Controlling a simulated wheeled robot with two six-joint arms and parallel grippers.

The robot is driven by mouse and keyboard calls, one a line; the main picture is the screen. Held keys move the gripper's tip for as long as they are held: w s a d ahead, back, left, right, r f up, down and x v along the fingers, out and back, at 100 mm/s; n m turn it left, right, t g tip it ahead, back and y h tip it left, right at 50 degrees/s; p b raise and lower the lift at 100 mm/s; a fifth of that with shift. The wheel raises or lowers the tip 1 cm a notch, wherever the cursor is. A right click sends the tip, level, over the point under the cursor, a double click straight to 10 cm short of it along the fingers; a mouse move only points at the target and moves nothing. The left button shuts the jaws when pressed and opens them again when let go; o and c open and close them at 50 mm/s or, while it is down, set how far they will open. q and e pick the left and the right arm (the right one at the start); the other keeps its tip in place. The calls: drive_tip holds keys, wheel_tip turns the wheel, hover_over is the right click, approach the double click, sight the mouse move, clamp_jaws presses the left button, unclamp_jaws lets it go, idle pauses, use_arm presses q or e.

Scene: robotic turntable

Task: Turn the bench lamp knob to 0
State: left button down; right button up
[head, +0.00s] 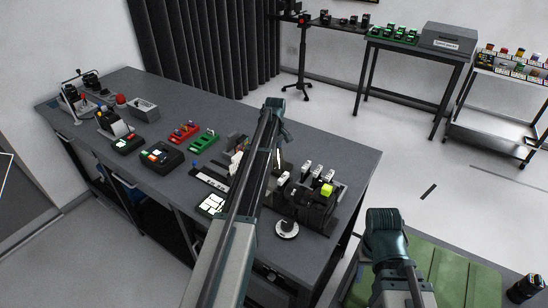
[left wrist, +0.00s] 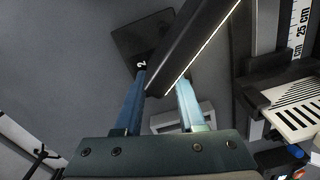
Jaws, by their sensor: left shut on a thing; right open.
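In the left wrist view, a dark lamp bar (left wrist: 190,48) with a lit strip crosses close in front of my left gripper (left wrist: 162,82). Behind it lies a dark square base (left wrist: 130,38) with a white "2" on its face, by the left fingertip. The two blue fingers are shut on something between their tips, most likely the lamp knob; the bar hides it. In the head view, my left arm reaches over the bench and covers its gripper; a thin lit strip (head: 279,160) shows beside it. My right arm is at the lower right; its fingers do not show.
The grey bench (head: 325,140) holds a dark block with pale and green items (head: 310,200) and a round disc (head: 287,229) right of the left arm. Red (head: 184,132) and green (head: 204,140) trays stand left. A ruler (left wrist: 300,25) and a striped item (left wrist: 297,105) lie right.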

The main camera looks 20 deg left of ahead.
sight(274, 158)
use_arm(q)
drive_tip(key=n, duration=0.4)
drive_tip(key=shift+n, duration=2.5)
drive_tip(key=c, duration=0.5)
unclamp_jaws()
drive_tip(key=shift+r, duration=0.15)
wheel_tip(274, 158, up, 14)
drive_tip(key=p, duration=1.4)
drive_tip(key=shift+w+f, duration=0.2)
